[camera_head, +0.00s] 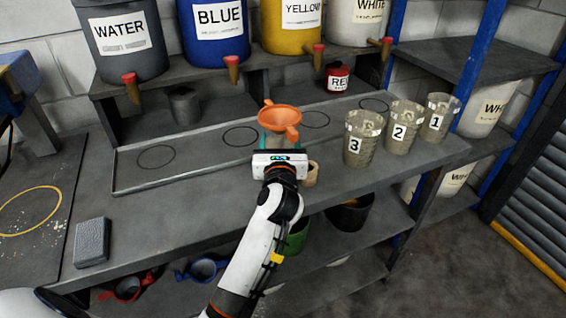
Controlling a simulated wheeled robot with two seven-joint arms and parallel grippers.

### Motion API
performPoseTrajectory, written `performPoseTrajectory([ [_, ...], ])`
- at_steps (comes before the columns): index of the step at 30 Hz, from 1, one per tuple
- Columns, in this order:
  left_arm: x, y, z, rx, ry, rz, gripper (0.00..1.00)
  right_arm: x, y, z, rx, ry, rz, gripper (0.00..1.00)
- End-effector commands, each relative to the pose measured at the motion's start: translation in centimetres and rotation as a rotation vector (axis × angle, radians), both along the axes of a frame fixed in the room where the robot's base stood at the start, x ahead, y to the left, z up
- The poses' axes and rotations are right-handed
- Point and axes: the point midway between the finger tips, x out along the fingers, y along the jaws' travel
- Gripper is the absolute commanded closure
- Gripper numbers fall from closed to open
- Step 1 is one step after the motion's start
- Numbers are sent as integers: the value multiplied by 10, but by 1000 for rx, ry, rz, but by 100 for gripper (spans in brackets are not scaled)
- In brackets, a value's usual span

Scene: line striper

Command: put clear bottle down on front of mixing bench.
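An orange funnel (279,117) stands just beyond my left gripper (281,157). My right gripper is not in view.
Clear cups 3 (362,140), 2 (402,128) and 1 (439,118) stand at the right. A small beige object (312,173) is partly hidden beside my gripper. A grey block (91,242) lies front left. The raised tray (125,183) has ring marks. Paint tanks stand behind.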

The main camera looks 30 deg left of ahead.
Motion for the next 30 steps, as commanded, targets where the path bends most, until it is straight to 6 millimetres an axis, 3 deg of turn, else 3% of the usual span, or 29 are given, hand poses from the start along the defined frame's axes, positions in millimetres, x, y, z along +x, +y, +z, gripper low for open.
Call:
performPoseTrajectory([
  [9,0,0,-47,0,0,0,73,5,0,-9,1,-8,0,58],
  [22,0,0,-53,-1,-2,-1,73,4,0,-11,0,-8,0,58],
  [23,0,0,-52,-2,0,-1,35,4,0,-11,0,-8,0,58],
  [26,0,0,-52,-1,0,-1,18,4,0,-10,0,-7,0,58],
  [30,0,0,-52,-1,0,-1,18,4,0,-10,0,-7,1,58],
])
